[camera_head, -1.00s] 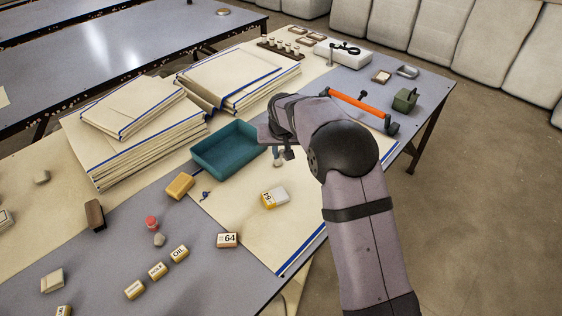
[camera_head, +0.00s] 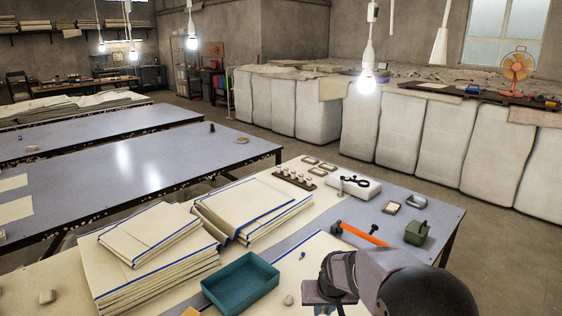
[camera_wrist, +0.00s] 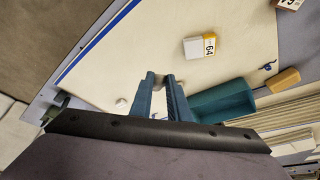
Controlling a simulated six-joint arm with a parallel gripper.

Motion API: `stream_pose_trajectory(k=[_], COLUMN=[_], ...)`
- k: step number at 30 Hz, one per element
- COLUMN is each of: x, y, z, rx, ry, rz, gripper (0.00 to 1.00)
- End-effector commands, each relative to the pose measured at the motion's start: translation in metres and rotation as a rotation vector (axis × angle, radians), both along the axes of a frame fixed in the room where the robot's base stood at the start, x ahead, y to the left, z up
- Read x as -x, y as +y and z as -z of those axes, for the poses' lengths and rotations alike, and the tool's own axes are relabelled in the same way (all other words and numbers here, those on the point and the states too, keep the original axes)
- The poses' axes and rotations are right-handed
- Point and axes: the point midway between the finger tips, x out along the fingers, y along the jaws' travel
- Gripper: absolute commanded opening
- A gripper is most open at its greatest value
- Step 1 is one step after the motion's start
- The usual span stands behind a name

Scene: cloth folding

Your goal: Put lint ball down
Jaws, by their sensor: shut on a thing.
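My gripper (camera_wrist: 160,80) points down over the pale cloth (camera_wrist: 125,55) with the blue edge. Its teal fingers are shut on a small greyish lint ball (camera_wrist: 158,78), which shows only partly between the fingertips. In the head view my wrist hides the fingertips and the lower frame edge cuts them off. A second small pale lump (camera_wrist: 121,103) lies on the cloth beside the fingers; a pale lump also shows left of my wrist in the head view (camera_head: 288,299). A blue scrap (camera_head: 302,256) lies behind my gripper.
A teal tray (camera_head: 240,290) stands close left of my gripper. Stacks of folded cloth (camera_head: 165,260) are beyond it. An orange-handled tool (camera_head: 362,234) and a green box (camera_head: 417,232) lie at the right. Number blocks (camera_wrist: 200,46) sit on and near the cloth.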

Motion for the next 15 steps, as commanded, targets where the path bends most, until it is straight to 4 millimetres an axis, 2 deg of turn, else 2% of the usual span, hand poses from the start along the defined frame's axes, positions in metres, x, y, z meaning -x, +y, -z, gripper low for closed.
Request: stream_pose_trajectory(k=[1, 6, 10, 15], x=[0.014, 0.050, 0.071, 0.084], y=[-0.007, -0.024, -0.032, -0.037], z=[-0.010, -0.018, -0.021, -0.022], rx=[0.000, 0.003, 0.005, 0.007], ry=[0.000, -0.001, -0.003, -0.003], rz=[0.003, 0.006, 0.009, 0.009], gripper=[0.00, 0.00, 0.00, 0.00])
